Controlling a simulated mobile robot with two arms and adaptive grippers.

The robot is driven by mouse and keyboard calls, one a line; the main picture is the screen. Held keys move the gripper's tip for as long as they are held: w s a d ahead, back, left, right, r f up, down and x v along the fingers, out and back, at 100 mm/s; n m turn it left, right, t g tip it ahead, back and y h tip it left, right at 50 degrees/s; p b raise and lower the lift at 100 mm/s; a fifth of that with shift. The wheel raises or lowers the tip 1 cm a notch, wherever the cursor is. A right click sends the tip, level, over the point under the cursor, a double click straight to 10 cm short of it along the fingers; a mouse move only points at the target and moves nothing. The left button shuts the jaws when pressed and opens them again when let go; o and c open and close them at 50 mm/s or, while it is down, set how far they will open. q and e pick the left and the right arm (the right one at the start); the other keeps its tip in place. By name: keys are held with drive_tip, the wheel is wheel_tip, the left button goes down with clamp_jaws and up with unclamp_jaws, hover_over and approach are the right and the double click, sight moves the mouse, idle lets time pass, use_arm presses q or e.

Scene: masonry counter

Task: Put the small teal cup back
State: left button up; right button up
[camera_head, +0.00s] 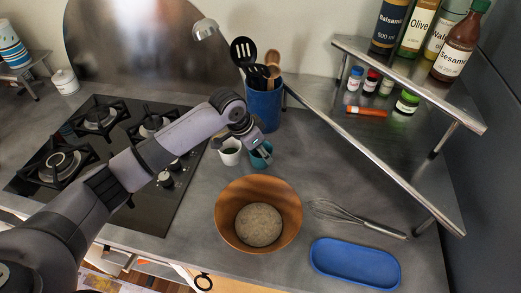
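The small teal cup (259,161) stands on the grey counter just in front of the blue utensil holder. A white cup (230,156) with something dark green inside stands close on its left. My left gripper (258,146) reaches in from the left and is at the teal cup's rim, covering part of it. The fingers are small and partly hidden, so I cannot tell whether they are closed on the cup. My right gripper is not in view.
A blue utensil holder (263,107) stands behind the cups. A wooden bowl (228,225) with grainy contents, a whisk (350,217) and a blue tray (355,264) lie in front and right. A gas hob (135,195) is left; a metal corner shelf (440,100) with bottles is right.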

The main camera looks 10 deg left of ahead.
use_arm(q)
drive_tip(key=shift+f, duration=0.45)
drive_tip(key=o, duration=0.8)
drive_tip(key=shift+f, duration=0.15)
drive_tip(key=o, duration=0.4)
drive_tip(key=b+v, duration=0.1)
drive_tip(key=v, duration=1.1)
drive_tip(key=shift+b, duration=0.35)
